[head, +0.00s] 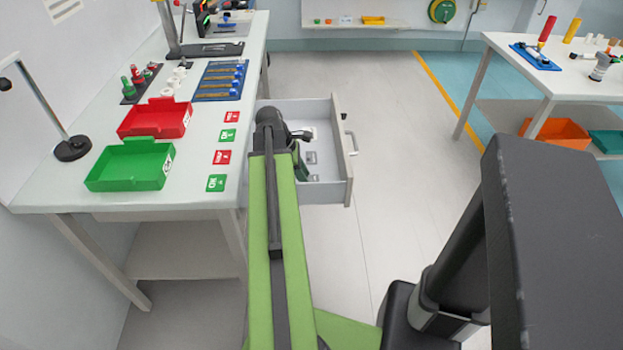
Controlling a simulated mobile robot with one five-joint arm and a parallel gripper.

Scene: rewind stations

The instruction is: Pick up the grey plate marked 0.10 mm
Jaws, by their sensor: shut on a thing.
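A drawer (340,150) stands pulled out from the right side of the white bench. Small grey plates (311,157) lie on its floor, too small in this view for their markings to be read. My gripper (301,166) is inside the drawer's outline, low at its left part and beside the plates. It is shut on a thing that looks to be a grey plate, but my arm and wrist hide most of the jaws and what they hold.
A green bin (130,168) and a red bin (155,118) stand on the bench (60,195), with red and green label cards (216,183) along its right edge. A second table (560,88) stands at the right. The floor between is clear.

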